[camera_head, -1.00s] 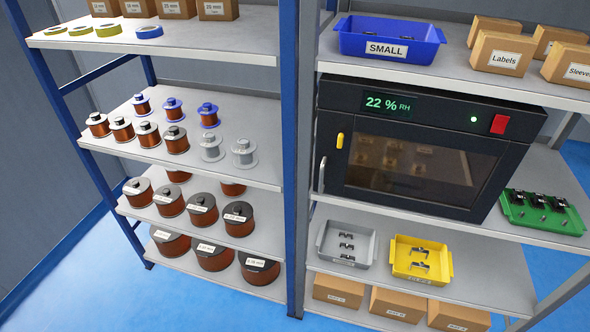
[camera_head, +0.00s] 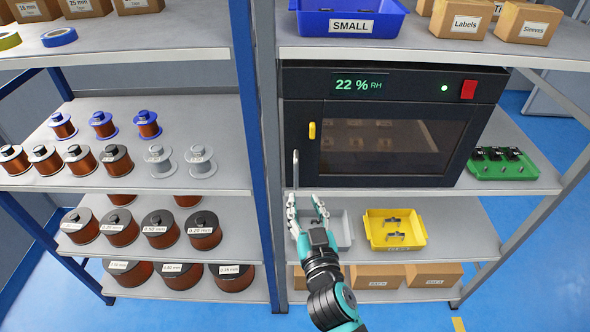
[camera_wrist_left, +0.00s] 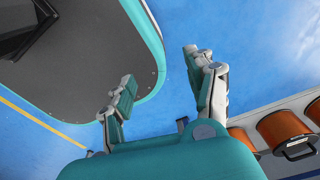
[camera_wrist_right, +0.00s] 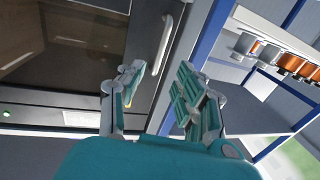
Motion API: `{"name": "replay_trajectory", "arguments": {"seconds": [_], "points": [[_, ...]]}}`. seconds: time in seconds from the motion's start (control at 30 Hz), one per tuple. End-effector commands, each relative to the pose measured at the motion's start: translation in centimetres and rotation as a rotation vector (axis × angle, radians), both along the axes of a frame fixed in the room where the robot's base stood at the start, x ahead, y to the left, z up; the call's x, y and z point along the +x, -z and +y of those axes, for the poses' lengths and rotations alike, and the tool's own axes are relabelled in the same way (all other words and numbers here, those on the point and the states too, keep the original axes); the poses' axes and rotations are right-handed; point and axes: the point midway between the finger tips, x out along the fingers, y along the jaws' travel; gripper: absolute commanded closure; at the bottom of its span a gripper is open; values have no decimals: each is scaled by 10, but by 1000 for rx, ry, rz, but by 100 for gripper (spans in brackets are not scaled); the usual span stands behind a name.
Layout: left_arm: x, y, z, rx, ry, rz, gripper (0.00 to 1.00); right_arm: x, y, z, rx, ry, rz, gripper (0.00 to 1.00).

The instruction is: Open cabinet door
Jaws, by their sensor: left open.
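A black cabinet with a "22 % RH" display (camera_head: 405,85) stands on the middle shelf. Its dark-windowed door (camera_head: 392,143) looks shut. A light upright handle (camera_head: 295,168) is at the door's left edge, and it shows again in the right wrist view (camera_wrist_right: 166,42). A yellow latch (camera_head: 312,130) is above and right of the handle. My right gripper (camera_head: 306,205) is open and empty, just below the handle with a gap to it; its spread fingers (camera_wrist_right: 160,85) point toward the handle. My left gripper (camera_wrist_left: 160,72) is open and empty, seen only in its wrist view, over blue floor.
A blue upright post (camera_head: 246,130) stands left of the cabinet. Below it are a grey tray (camera_head: 343,228) behind my right gripper and a yellow tray (camera_head: 411,229). A green tray (camera_head: 505,168) is to the right. A blue "SMALL" bin (camera_head: 350,18) and boxes sit above.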

Motion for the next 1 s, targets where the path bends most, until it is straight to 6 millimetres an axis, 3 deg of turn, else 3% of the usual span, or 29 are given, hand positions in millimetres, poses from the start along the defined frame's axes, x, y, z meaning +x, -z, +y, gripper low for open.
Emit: {"name": "replay_trajectory", "arguments": {"seconds": [0.2, 0.43, 0.6, 0.9, 1.0], "points": [[5, -11, 12, 15, -3, -6, 44, 49, -3, 9, -3, 0, -3, 66], [7, -14, 13, 16, -5, -9, 44, 85, 0, 17, -2, 1, 0, 66], [7, -14, 13, 16, -5, -9, 44, 97, 0, 19, -2, 0, 0, 66], [8, -14, 11, 13, -3, -10, 44, 99, 1, 20, -1, 0, 1, 66], [8, -15, 10, 12, -3, -10, 44, 99, 1, 20, -1, 0, 1, 77]]}}
